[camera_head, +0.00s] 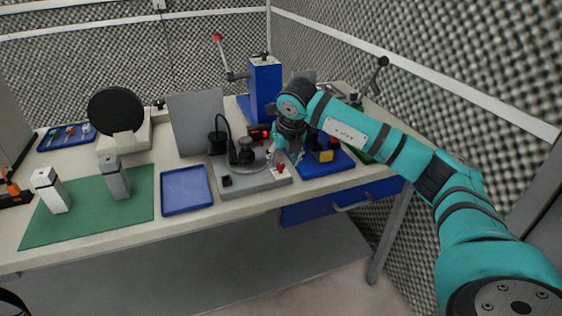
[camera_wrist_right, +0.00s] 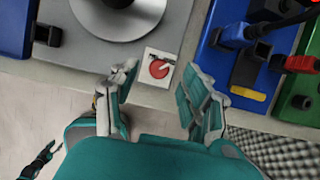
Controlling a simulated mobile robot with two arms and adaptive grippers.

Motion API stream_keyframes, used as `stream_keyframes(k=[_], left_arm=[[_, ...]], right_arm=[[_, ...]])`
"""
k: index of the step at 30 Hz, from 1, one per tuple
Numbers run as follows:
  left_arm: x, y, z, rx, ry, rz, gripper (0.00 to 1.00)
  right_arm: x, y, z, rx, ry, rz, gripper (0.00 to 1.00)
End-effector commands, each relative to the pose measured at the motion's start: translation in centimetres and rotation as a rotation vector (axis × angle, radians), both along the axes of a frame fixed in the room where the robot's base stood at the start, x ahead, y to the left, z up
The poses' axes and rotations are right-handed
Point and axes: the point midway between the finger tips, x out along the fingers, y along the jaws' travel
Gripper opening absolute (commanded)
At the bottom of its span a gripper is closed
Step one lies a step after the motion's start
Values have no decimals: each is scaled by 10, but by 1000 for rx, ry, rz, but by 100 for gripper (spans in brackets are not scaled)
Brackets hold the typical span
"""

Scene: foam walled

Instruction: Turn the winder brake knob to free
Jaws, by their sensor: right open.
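The winder (camera_head: 236,182) is a grey base with a round plate on the bench. Its brake knob (camera_wrist_right: 159,69) is small, red and round, on a white square plate at the base's corner. The knob also shows in the head view (camera_head: 281,169). Any markings are too small to read. My right gripper (camera_wrist_right: 160,84) is open and empty, its fingers on either side of the knob plate in the wrist view and apart from the knob. In the head view my right gripper (camera_head: 287,156) is above the winder's right side. A small dark gripper, likely my left (camera_wrist_right: 42,160), shows at lower left; its jaws are unclear.
A blue fixture (camera_head: 340,164) stands close right of the winder. A blue tray (camera_head: 186,190) and green mat (camera_head: 90,226) lie left. A blue lever press (camera_head: 264,85) stands behind. Free room lies in front of the bench edge.

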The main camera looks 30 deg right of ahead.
Motion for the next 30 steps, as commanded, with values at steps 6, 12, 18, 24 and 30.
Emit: stream_keyframes(k=[6,12,18,24,30], left_arm=[[3,0,2,-1,-4,0,40],[4,-1,2,-1,-7,0,40],[5,-1,2,-1,-7,0,40],[5,-1,2,-1,-7,0,40],[4,-1,2,-1,-7,0,40]], right_arm=[[9,-2,-22,1,0,-1,48],[11,-3,-26,0,0,-1,48],[11,-2,-26,0,0,0,41],[10,-2,-25,1,0,0,15],[10,-2,-25,1,0,0,0]])
